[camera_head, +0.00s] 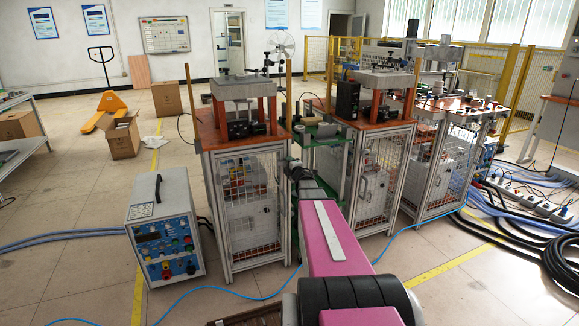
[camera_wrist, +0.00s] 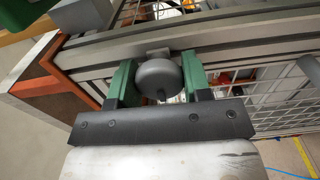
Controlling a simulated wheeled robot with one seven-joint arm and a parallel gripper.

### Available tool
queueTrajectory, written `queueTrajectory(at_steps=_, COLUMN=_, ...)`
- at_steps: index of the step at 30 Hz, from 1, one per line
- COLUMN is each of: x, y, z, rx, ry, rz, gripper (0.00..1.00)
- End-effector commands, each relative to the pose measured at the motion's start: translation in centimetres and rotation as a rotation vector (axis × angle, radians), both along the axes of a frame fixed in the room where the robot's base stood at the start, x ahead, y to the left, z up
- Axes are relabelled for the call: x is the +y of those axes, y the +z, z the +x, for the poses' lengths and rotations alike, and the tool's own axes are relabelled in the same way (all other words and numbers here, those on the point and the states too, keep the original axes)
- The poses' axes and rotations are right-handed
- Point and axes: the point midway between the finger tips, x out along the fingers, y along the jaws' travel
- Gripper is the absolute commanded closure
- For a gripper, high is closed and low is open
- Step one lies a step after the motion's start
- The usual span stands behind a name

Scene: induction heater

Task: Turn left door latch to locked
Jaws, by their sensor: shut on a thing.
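The left door latch (camera_wrist: 158,79) is a round grey knob on the metal frame, seen in the wrist view. My gripper (camera_wrist: 157,88) has its two green fingers on either side of the knob and is shut on it. In the head view my gripper (camera_head: 297,172) is at the right front edge of the left cabinet (camera_head: 241,205), whose door is wire mesh in a metal frame. The latch is hidden there behind my arm. I cannot tell from these views how far the latch is turned.
A second mesh cabinet (camera_head: 372,185) stands to the right, with a green-framed stand (camera_head: 327,150) between. A grey control box (camera_head: 163,228) stands on the floor at left. A blue cable (camera_head: 228,291) and thick black hoses (camera_head: 562,258) lie on the floor. Open floor lies at far left.

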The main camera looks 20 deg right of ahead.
Motion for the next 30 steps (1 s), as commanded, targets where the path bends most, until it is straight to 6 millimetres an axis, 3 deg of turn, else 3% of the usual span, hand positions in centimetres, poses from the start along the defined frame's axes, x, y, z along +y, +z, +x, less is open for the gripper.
queueTrajectory(at_steps=7, x=-0.1, y=-0.1, z=0.0, rx=0.001, ry=-0.002, rz=0.003, gripper=0.79)
queueTrajectory(at_steps=8, x=-0.1, y=-0.1, z=0.0, rx=0.002, ry=-0.002, rz=0.003, gripper=0.49)
queueTrajectory(at_steps=9, x=-0.1, y=-0.1, z=0.0, rx=0.002, ry=-0.002, rz=0.002, gripper=0.36)
queueTrajectory(at_steps=10, x=-0.1, y=-0.1, z=0.0, rx=0.001, ry=-0.002, rz=0.002, gripper=0.32)
queueTrajectory(at_steps=22, x=0.0, y=0.0, z=-0.5, rx=0.0, ry=-0.001, rz=0.001, gripper=0.32)
queueTrajectory(at_steps=30, x=-0.1, y=0.1, z=-4.1, rx=0.001, ry=-0.002, rz=0.001, gripper=0.32)
